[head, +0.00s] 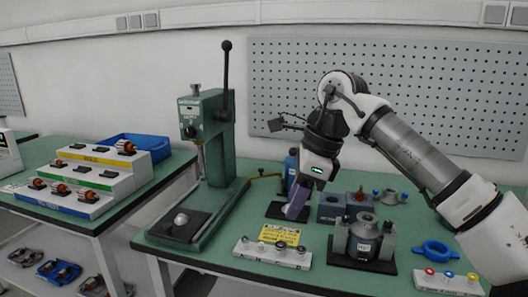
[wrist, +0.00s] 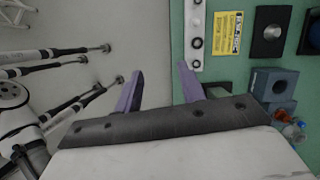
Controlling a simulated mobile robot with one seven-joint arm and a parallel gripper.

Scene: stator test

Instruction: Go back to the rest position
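My gripper (head: 295,207) hangs from the bent arm with its purple fingers pointing down, over the middle of the green workbench (head: 215,250) in the head view. In the wrist view my gripper (wrist: 158,82) has its two purple fingers well apart with nothing between them. The fingers show against the grey floor and the bench's edge in that view. Their exact height above the bench cannot be told.
A green lever press (head: 215,135) stands left of the gripper. A grey fixture (head: 364,240), a white strip with knobs (head: 272,253) and a yellow label (head: 280,235) are close by. A blue ring part (head: 435,251) lies right. A second table (head: 90,222) with stepped racks stands left.

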